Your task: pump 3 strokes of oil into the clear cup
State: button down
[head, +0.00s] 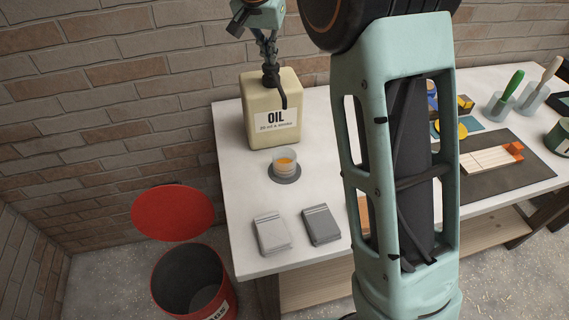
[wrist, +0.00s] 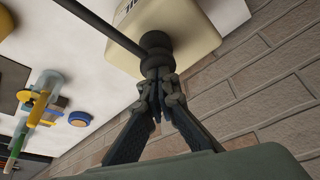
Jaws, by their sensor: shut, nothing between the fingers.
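The oil can (head: 258,110) is a cream canister labelled "OIL 20 ml a stroke", upright on the white table. Its dark pump head (head: 270,76) has a spout bending down at the right. The clear cup (head: 285,162) stands in front of the can on a dark round pad (head: 285,178), with some amber oil in it. My gripper (head: 268,58) is right above the pump head, shut and pointing down. In the wrist view, its closed fingertips (wrist: 157,85) meet or nearly meet the pump knob (wrist: 156,52); exact contact is unclear.
Two grey folded cloths (head: 290,230) lie at the table's front left. A red bin (head: 195,282) stands on the floor with a red lid (head: 172,212) beside it. My arm hides the table's middle. Brushes in cups (head: 505,98) and a wooden block (head: 493,158) are at the right.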

jog(key=shift+r+p, duration=1.55)
jog(key=shift+r, duration=0.5)
jog(key=shift+f, duration=0.2)
jog(key=shift+f+b, duration=1.75)
jog(key=shift+f, duration=0.5)
jog(key=shift+r, duration=0.15)
jog(key=shift+r+p, duration=2)
jog(key=shift+r, duration=0.25)
